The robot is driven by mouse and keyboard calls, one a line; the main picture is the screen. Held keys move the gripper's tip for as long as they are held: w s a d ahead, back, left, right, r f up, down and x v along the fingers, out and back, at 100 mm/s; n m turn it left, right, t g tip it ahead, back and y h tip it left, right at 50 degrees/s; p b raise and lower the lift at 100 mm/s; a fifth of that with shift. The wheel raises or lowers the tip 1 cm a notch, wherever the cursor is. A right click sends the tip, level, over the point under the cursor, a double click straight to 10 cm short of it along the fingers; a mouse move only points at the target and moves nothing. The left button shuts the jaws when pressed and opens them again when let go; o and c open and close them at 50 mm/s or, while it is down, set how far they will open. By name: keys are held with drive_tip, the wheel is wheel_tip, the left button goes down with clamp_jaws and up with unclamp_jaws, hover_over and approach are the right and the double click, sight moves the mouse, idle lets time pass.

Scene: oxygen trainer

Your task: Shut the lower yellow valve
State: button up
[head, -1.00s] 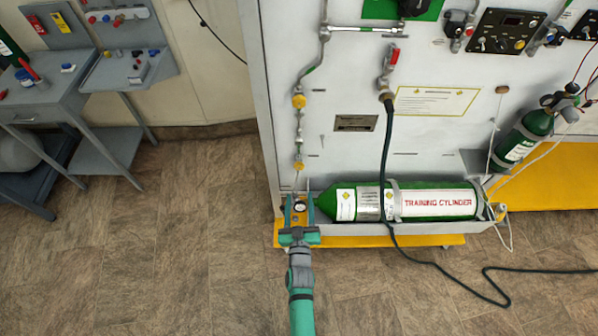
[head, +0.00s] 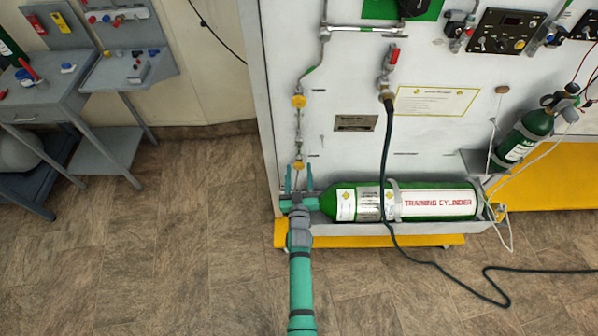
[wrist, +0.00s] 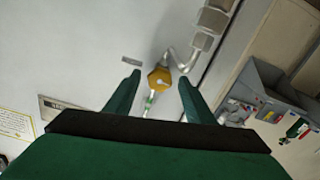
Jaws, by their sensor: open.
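The lower yellow valve (head: 299,165) is on the thin vertical pipe at the left of the white panel. In the head view my gripper (head: 297,172) is just below it, fingers pointing up the panel on either side of the pipe. In the wrist view a yellow valve (wrist: 159,80), which looks like the lower one, appears between the two green fingers, with space on both sides. My gripper is open and empty. I cannot tell how far the fingertips are from the valve in depth.
Another yellow valve (head: 298,101) is higher on the same pipe. A green training cylinder (head: 440,202) lies in a tray to the right of my gripper. A dark hose (head: 385,150) hangs from the red-handled valve (head: 394,57).

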drive_tip(key=shift+w, duration=0.1)
drive_tip(key=c, duration=1.1)
drive_tip(key=shift+o, duration=0.2)
drive_tip(key=shift+m, duration=0.5)
drive_tip(key=m, duration=0.6)
drive_tip(key=shift+m, duration=0.3)
drive_tip(key=m, duration=0.7)
drive_tip(key=shift+m, duration=0.4)
